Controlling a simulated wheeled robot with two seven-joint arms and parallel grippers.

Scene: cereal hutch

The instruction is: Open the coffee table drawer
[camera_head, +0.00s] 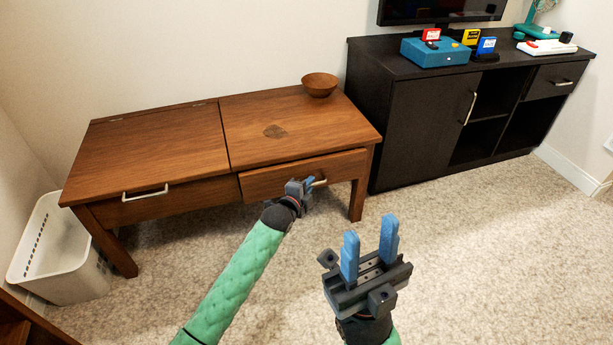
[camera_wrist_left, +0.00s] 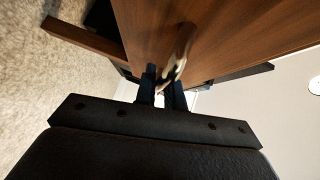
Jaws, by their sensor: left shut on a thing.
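The wooden coffee table (camera_head: 190,140) stands against the wall. Its right drawer (camera_head: 270,180) sits slightly proud of the table front, pulled out a little. My left gripper (camera_head: 309,184) is at that drawer's front, shut on the drawer's metal handle (camera_head: 320,183). In the left wrist view the handle (camera_wrist_left: 178,58) runs between the two fingers (camera_wrist_left: 163,88), with the wooden drawer front (camera_wrist_left: 230,40) behind it. My right gripper (camera_head: 370,250) is open and empty, raised over the carpet to the right. The table's left front has another pale handle (camera_head: 145,193).
A wooden bowl (camera_head: 319,86) sits at the table's back right. A black cabinet (camera_head: 415,125) with a blue box (camera_head: 436,52) on top stands to the right. A white basket (camera_head: 62,255) is at the left. Carpet (camera_head: 480,230) in front is clear.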

